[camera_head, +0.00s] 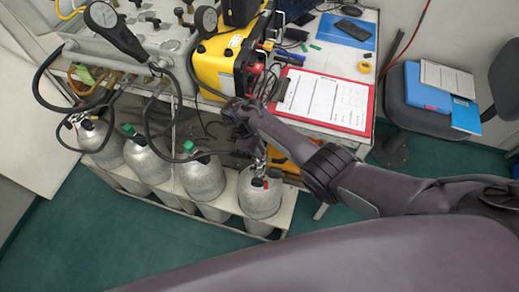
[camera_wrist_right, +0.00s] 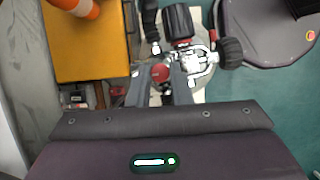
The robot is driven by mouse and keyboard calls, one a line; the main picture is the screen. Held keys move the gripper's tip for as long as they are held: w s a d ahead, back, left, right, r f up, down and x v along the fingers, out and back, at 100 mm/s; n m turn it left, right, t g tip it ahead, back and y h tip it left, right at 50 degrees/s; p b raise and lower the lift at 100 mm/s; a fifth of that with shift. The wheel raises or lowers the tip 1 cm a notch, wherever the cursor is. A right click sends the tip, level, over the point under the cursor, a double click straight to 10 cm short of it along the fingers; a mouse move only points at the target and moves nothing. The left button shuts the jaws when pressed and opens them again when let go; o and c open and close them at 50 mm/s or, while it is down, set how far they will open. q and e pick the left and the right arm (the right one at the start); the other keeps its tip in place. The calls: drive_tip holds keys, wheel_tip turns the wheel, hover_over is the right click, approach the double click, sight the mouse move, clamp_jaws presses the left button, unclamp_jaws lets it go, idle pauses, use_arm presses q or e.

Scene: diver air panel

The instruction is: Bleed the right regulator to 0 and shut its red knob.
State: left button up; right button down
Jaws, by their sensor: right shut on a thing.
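The rightmost grey cylinder (camera_head: 261,198) stands in the rack with a metal regulator at its top, partly hidden by my right arm. The red knob (camera_wrist_right: 160,73) shows in the right wrist view, between the fingers of my right gripper (camera_wrist_right: 158,78), which is shut on it. In the head view my right gripper (camera_head: 254,160) reaches down to the cylinder top, its fingers hard to make out. Beside the red knob are a black knob (camera_wrist_right: 178,22) with a red ring and a second black knob (camera_wrist_right: 230,50) on a metal fitting. My left gripper is not in view.
Several more cylinders (camera_head: 203,178) with green knobs stand to the left in the white rack. Black hoses hang above them from the gauge panel (camera_head: 168,40). A yellow case (camera_head: 222,62) and a red clipboard (camera_head: 325,100) lie on the table behind my arm.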

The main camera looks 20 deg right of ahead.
drive_tip(key=c, duration=1.3)
unclamp_jaws()
drive_tip(key=shift+r, duration=0.1)
drive_tip(key=p+v, duration=0.4)
drive_tip(key=v, duration=0.3)
drive_tip(key=shift+r, duration=0.3)
drive_tip(key=shift+w+a, duration=0.1)
drive_tip(key=shift+a, duration=0.05)
